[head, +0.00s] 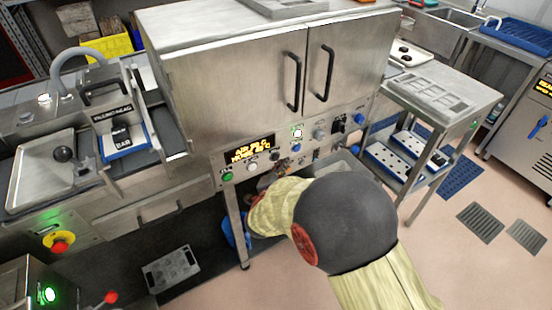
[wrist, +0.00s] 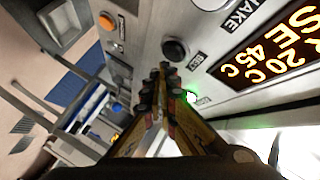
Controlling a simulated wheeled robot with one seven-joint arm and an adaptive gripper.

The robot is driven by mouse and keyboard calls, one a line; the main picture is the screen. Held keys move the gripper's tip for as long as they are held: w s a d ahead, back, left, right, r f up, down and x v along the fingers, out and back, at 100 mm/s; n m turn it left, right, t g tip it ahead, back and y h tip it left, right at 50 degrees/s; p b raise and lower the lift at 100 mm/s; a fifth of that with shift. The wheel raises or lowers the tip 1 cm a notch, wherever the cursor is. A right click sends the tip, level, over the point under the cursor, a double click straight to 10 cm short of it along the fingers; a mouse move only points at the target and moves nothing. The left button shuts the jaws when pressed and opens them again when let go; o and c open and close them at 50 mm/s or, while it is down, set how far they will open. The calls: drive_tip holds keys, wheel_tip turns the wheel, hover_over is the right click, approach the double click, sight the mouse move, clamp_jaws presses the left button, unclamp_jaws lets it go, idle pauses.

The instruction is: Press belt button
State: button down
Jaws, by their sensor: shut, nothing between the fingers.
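The control panel (head: 290,150) on the front of the steel cabinet carries several buttons and knobs. My gripper (wrist: 163,72) is shut and empty, its fingertips close to the panel. In the wrist view a black round knob (wrist: 175,50) lies just beyond the tips, with a small label (wrist: 197,64) too small to read for sure. A green-lit button (wrist: 190,96) glows just right of the fingers. I cannot tell which control is the belt button, or whether the tips touch the panel. In the head view my arm hides much of the gripper.
An amber display (wrist: 270,50) and a pale button marked SHAKE (wrist: 210,4) sit to the right in the wrist view; an orange button (wrist: 106,21) is at upper left. In the head view, a steel cart (head: 440,95) stands right of the cabinet (head: 225,90). Floor at right is mostly open.

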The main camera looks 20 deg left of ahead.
drive_tip(key=shift+w+a, duration=0.1)
idle(0.4)
drive_tip(key=shift+w+a, duration=0.15)
drive_tip(key=shift+a, duration=0.1)
